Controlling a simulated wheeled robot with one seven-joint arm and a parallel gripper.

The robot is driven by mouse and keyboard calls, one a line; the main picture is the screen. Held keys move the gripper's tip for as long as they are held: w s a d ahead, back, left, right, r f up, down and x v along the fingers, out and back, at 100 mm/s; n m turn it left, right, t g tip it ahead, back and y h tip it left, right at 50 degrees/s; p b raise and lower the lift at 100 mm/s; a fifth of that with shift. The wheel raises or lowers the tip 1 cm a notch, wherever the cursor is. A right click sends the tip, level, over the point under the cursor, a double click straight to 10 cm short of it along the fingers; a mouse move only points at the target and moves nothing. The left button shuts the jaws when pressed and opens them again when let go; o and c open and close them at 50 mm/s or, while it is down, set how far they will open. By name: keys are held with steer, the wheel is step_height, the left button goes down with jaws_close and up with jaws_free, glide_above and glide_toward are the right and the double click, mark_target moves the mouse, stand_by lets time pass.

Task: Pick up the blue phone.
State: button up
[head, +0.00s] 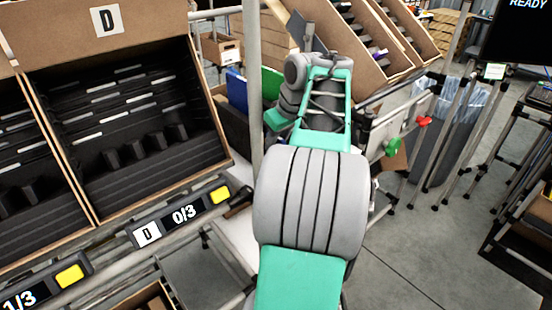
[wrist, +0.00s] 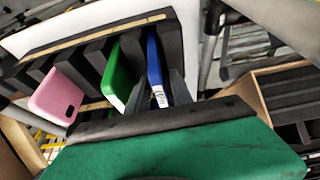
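In the wrist view, a blue phone (wrist: 154,62) stands upright and tilted in a slot of a dark foam rack. It is the rightmost of the phones there. A green phone (wrist: 119,78) stands just to its left, and a pink phone (wrist: 57,97) is farther left. My gripper (wrist: 160,92) points at the rack with its dark fingers apart. The blue phone's lower end lies between or just beyond the fingers, and I see no clear contact. In the head view my arm hides most of the gripper and the rack.
A carton marked D (head: 110,45) with black slotted foam stands at the left above a 0/3 display (head: 183,215). More tilted cartons (head: 345,40) are at the top. A grey pole (head: 254,80) stands close left of my arm. Open floor (head: 415,240) lies at the right.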

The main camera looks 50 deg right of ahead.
jaws_close()
steer(key=shift+r, duration=0.15)
stand_by(0.4)
